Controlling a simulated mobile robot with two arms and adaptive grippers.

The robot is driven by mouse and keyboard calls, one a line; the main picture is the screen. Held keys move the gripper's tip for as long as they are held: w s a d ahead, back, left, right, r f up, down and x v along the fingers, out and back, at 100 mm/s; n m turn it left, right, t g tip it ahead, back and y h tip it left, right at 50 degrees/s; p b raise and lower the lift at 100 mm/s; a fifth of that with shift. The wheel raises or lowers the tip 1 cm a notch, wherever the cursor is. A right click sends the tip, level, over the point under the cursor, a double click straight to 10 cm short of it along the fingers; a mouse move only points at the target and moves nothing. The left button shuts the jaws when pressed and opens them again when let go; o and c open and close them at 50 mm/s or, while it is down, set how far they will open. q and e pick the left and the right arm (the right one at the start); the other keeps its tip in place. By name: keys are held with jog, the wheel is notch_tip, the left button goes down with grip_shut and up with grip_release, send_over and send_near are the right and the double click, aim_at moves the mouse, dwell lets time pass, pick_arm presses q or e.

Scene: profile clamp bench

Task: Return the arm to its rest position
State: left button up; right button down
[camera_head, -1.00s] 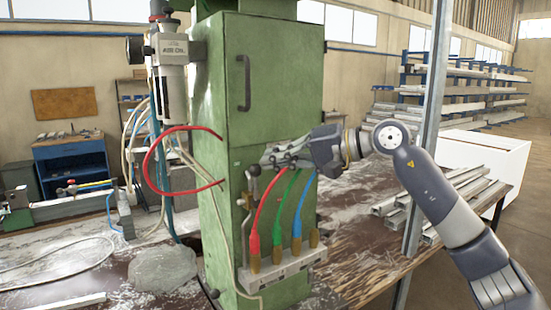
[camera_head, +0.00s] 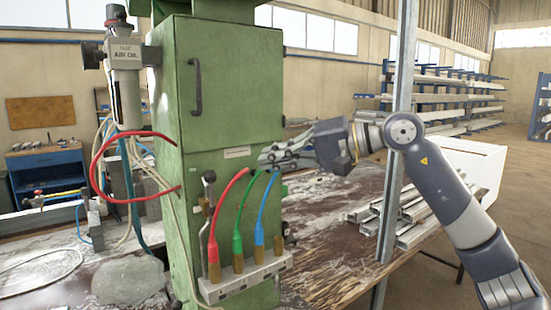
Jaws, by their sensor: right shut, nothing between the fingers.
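My right arm (camera_head: 440,187) comes in from the lower right, bent at its elbow joint. Its right gripper (camera_head: 264,158) is shut and empty, pointing left. The fingertips show in front of the green cabinet's (camera_head: 222,90) right part, above the hoses; whether they touch it I cannot tell. Red (camera_head: 222,212), green (camera_head: 243,217) and blue (camera_head: 263,210) hoses run down to brass fittings on a grey block (camera_head: 247,277) at the cabinet's foot. A lever (camera_head: 209,190) stands beside the red hose. My left gripper is not in view.
A grey upright post (camera_head: 398,130) stands behind my right arm. Metal profiles (camera_head: 400,215) lie on the bench (camera_head: 330,265) at right, near a white box (camera_head: 470,165). An air-oil unit (camera_head: 123,75) and a looped red hose (camera_head: 95,165) are on the cabinet's left.

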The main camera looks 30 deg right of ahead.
jog(key=a+f+m+t+y, duration=0.35)
jog(key=a+m+y, duration=0.45)
jog(key=a+m, duration=0.55)
jog(key=d+f+n+t+h, duration=0.1)
jog(key=d+f+n+h, duration=0.2)
jog(key=f+n+h, duration=0.55)
jog(key=s+d+f+n+t+h, duration=0.1)
jog(key=d+f+n+h, duration=0.25)
jog(key=f+n, duration=0.9)
jog(key=d+f+n+t+h, duration=0.15)
jog(key=f+n+h, duration=0.55)
jog(key=n, duration=0.7)
jog(key=s+a+f+m+g, duration=0.1)
jog(key=s+f+m+g, duration=0.9)
jog(key=s+f, duration=0.7)
jog(key=s+a+f+m+g+y, duration=0.1)
jog(key=s+a+f+m+g, duration=0.1)
jog(key=s+f+g, duration=0.3)
jog(key=s+a+f+m+y, duration=0.1)
jog(key=s+a+f+m, duration=0.15)
jog(key=s, duration=0.45)
notch_tip(320, 180, down, 27)
jog(key=s+n+g, duration=0.1)
jog(key=s+d+f+g, duration=0.1)
jog(key=s+d+f, duration=0.2)
jog(key=s+f, duration=1.2)
jog(key=shift+s+d+f+g, duration=0.2)
jog(key=shift+s+g, duration=0.1)
jog(key=shift+s, duration=0.65)
